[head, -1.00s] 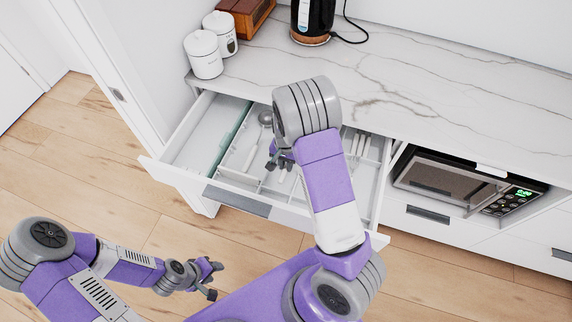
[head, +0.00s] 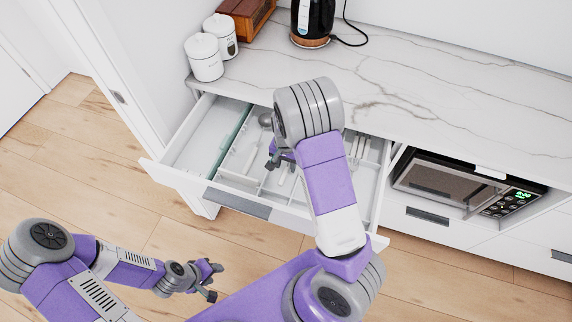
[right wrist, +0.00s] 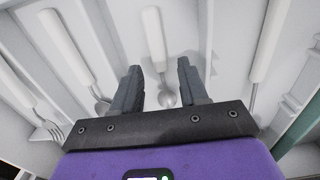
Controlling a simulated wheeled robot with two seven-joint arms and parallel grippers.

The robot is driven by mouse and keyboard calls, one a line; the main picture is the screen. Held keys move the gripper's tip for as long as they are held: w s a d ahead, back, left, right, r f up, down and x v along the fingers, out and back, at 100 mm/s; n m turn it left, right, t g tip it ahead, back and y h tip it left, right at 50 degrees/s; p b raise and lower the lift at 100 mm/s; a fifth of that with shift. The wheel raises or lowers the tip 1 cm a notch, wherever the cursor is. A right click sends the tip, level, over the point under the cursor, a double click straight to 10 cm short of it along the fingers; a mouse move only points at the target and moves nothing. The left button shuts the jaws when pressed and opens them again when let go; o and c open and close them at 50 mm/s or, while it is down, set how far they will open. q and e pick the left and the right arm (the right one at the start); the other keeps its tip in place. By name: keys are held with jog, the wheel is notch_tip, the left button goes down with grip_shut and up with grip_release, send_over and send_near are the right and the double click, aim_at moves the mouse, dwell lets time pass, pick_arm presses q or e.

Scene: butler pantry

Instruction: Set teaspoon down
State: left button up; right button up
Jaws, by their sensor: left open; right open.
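A teaspoon with a white handle (right wrist: 153,35) and a metal bowl lies in a compartment of the open drawer's divided tray (right wrist: 205,25). In the right wrist view its bowl end is between the two fingers of my right gripper (right wrist: 162,88), which are spread apart with gaps on either side of the spoon. In the head view my right gripper (head: 278,160) is low over the drawer, partly hidden by my arm. My left gripper (head: 211,281) is open and empty in front of the drawer, over the floor.
Another white-handled spoon (right wrist: 60,40), a fork (right wrist: 45,130) and a white-handled utensil (right wrist: 268,40) lie in neighbouring compartments. The drawer's front (head: 238,203) stands out over the floor. The marble counter (head: 420,95) above holds canisters (head: 205,58) and a kettle (head: 312,20).

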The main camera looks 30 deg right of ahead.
aim_at(286, 169)
notch_tip(286, 169, up, 11)
jog(key=p, duration=0.3)
jog(key=shift+f, duration=0.2)
